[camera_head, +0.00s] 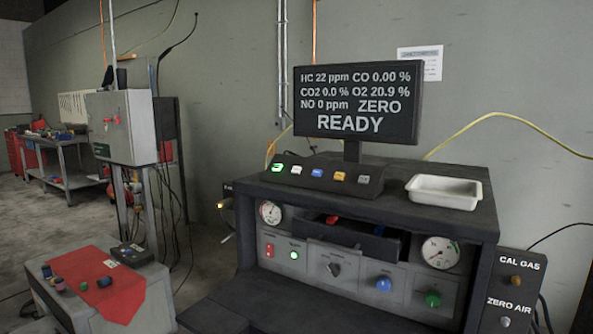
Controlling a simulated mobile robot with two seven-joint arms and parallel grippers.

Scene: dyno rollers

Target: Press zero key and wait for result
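A dark monitor (358,104) stands on the bench at the centre. It reads HC 22 ppm, CO 0.00 %, CO2 0.0 %, O2 20.9 %, NO 0 ppm, ZERO and READY. A sloped key panel (325,182) sits below it. The key labels are too small to read, so I cannot tell which is the zero key. Neither gripper is in view.
A white tray (443,191) sits right of the keys. Below are two gauges, a partly open drawer (354,236) and several knobs. A CAL GAS and ZERO AIR box (508,294) stands at right. A cart with a red cloth (114,299) is at lower left.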

